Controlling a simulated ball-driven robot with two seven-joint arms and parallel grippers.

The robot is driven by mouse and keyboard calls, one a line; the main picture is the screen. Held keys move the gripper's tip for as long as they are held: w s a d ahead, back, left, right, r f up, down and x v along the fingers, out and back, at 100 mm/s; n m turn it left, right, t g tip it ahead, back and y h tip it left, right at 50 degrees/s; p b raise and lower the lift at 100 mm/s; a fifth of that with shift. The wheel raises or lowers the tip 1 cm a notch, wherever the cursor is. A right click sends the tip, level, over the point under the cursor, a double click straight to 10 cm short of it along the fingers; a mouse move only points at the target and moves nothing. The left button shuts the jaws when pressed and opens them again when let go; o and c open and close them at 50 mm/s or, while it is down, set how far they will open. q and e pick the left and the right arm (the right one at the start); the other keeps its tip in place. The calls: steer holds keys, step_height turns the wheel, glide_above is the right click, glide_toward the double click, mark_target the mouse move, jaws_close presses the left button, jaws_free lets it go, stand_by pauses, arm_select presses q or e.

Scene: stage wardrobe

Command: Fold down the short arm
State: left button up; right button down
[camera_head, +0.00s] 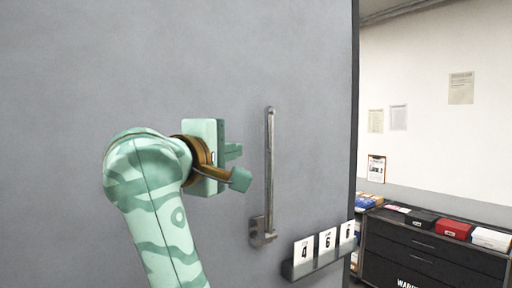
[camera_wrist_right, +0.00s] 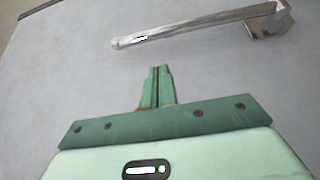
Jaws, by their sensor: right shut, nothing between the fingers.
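The short arm (camera_head: 270,170) is a slim metal bar on the grey panel. It stands upright in the head view, joined at its lower end to a small metal bracket (camera_head: 262,232). My right gripper (camera_head: 238,165) is to the left of the bar, apart from it, about level with its middle. In the right wrist view the bar (camera_wrist_right: 190,28) lies across the top, with its bracket (camera_wrist_right: 268,20) at the upper right. The right gripper's fingers (camera_wrist_right: 156,72) are shut together there, with nothing between them. My left gripper is not in view.
The grey panel (camera_head: 70,60) fills the left and middle. A small ledge (camera_head: 318,264) with number cards sits low, right of the bracket. Beyond the panel's right edge a dark drawer cabinet (camera_head: 430,250) carries several boxes. The panel left of the bar is bare.

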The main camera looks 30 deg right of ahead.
mark_target(256, 146)
steer(key=p+x, duration=0.3)
steer(key=x, duration=0.5)
steer(key=shift+w+d, duration=0.15)
steer(key=shift+d, duration=0.15)
steer(key=shift+w+d+f, duration=0.1)
steer(key=shift+w+d, duration=0.35)
steer(key=shift+d, duration=0.15)
